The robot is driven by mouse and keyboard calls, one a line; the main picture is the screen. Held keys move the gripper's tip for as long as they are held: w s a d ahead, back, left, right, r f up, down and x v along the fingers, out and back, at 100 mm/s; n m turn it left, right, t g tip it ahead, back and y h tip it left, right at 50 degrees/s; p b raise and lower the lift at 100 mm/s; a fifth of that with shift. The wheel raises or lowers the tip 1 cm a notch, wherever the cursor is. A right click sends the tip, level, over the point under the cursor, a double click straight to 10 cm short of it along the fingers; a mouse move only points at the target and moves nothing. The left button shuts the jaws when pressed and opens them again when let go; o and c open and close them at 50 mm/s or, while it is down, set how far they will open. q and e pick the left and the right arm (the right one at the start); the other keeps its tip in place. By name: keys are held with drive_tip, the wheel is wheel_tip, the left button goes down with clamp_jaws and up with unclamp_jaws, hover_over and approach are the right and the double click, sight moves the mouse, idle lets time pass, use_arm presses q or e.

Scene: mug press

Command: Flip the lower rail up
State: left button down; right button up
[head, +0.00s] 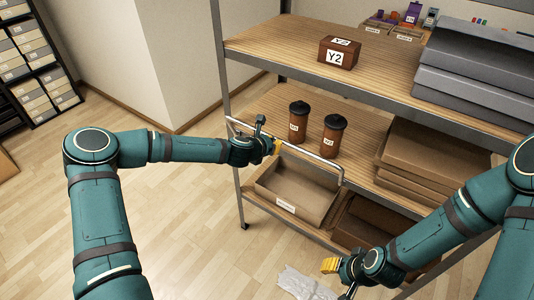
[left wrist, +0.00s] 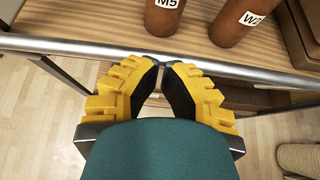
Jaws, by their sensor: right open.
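The lower rail (head: 315,159) is a thin silver bar along the front of the lower shelf (head: 262,108). Its right end bends down near the shelf edge. In the left wrist view the rail (left wrist: 250,76) crosses the upper part of the picture. My right gripper (head: 337,278) is open and empty, low in front of the shelving.
Two brown canisters, M5 (head: 298,123) and W2 (head: 332,137), stand behind the rail. Brown boxes (head: 430,155) fill the shelf's right side. An open bin (head: 297,190) sits below. A Y2 box (head: 338,53) is on the upper shelf.

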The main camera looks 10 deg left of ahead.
use_arm(q)
drive_tip(key=shift+w+d+r, duration=0.3)
drive_tip(key=shift+w, duration=0.5)
drive_tip(key=shift+w+d+r, duration=0.25)
drive_tip(key=shift+w+d, duration=0.05)
drive_tip(key=shift+w, duration=0.55)
drive_tip(key=shift+w+d+r, duration=0.3)
drive_tip(key=shift+w, duration=0.5)
use_arm(e)
drive_tip(key=shift+f, duration=0.35)
use_arm(q)
drive_tip(key=shift+b, duration=0.3)
